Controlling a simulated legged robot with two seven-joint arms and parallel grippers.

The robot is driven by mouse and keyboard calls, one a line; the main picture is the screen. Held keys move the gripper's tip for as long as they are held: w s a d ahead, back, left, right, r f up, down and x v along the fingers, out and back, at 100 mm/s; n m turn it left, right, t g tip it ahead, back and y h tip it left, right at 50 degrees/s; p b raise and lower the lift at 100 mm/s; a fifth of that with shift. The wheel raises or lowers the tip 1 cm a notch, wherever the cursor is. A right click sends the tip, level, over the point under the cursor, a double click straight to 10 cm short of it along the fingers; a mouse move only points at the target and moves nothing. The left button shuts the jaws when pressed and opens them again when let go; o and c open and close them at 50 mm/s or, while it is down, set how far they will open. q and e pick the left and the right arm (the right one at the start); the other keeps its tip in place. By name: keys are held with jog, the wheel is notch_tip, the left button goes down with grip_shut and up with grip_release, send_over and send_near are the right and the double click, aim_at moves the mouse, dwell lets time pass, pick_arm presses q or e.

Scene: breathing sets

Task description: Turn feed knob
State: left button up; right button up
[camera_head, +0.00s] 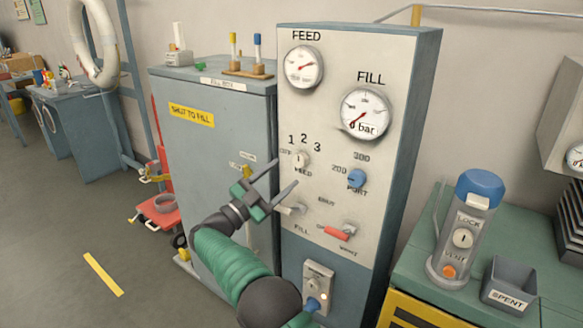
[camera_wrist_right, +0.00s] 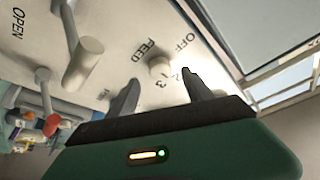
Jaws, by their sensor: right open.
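The feed knob (camera_head: 301,160) is a small pale round knob on the light front panel, under the numbers 1, 2, 3 and above the word FEED. In the right wrist view the feed knob (camera_wrist_right: 160,67) stands just beyond and between the fingertips. Which mark it points to is too small to tell. My right gripper (camera_head: 287,174) is open and empty in front of the panel, just below the knob; its fingers also show in the wrist view (camera_wrist_right: 160,78). They look apart from the knob. My left gripper is not in view.
The panel (camera_head: 363,240) also bears the FEED gauge (camera_head: 304,66), FILL gauge (camera_head: 365,112), blue PORT knob (camera_head: 357,179), a pale lever (camera_head: 290,208) and a red-handled lever (camera_head: 337,233). A grey cabinet (camera_head: 215,145) stands left; a green bench (camera_head: 415,265) stands right.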

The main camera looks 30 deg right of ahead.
jog(key=v, duration=1.1)
jog(key=shift+a+f+p, duration=0.25)
jog(key=shift+a+p, duration=0.05)
